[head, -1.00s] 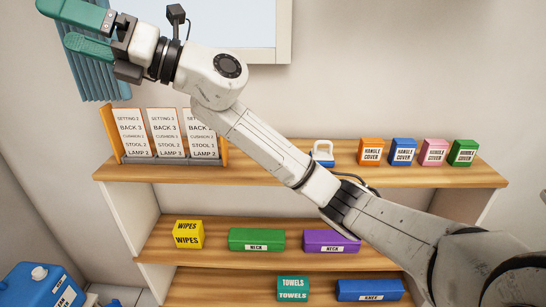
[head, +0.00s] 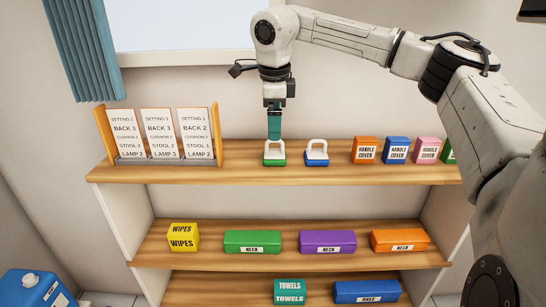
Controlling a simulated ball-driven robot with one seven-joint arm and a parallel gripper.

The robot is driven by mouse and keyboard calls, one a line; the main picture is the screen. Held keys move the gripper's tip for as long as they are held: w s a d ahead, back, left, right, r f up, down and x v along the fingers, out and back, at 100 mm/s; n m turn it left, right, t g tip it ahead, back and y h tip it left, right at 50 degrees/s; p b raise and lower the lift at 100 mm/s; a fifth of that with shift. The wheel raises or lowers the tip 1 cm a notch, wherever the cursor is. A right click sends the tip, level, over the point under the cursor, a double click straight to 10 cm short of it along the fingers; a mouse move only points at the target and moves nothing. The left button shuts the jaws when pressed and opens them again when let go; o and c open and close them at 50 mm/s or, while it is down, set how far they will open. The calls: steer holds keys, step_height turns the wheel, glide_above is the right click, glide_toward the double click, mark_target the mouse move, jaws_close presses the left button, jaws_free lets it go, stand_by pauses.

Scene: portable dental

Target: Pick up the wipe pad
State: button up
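Two small pads with white loop handles stand on the top shelf; the task's wipe pad appears to be one of them, but I cannot tell which. One is a green-based pad (head: 275,158), the other a blue-based pad (head: 317,157) just to its right. My gripper (head: 274,138) points straight down with its teal fingers at the top of the green-based pad's handle. I see the fingers edge-on, so their gap is hidden. I cannot tell whether they touch the handle. Both pads rest on the shelf.
A card holder (head: 167,160) with three printed cards stands left on the top shelf (head: 240,175). Handle cover boxes, such as the orange one (head: 365,150), stand to the right. A yellow wipes box (head: 183,237) and neck cushions (head: 253,242) are on the shelf below.

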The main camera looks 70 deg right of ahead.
glide_above(276, 153)
steer(key=a, duration=0.1)
step_height(276, 153, down, 4)
steer(key=shift+a+f, duration=0.15)
steer(key=shift+f, duration=0.1)
steer(key=shift+d+f+p, duration=0.15)
steer(key=shift+d+f, duration=0.1)
steer(key=shift+f, duration=1.05)
steer(key=shift+d+f+p, duration=0.15)
steer(key=shift+d+f, duration=0.1)
steer(key=shift+f, duration=1.05)
steer(key=shift+c, duration=0.5)
steer(key=c, duration=1)
steer(key=shift+r, duration=0.1)
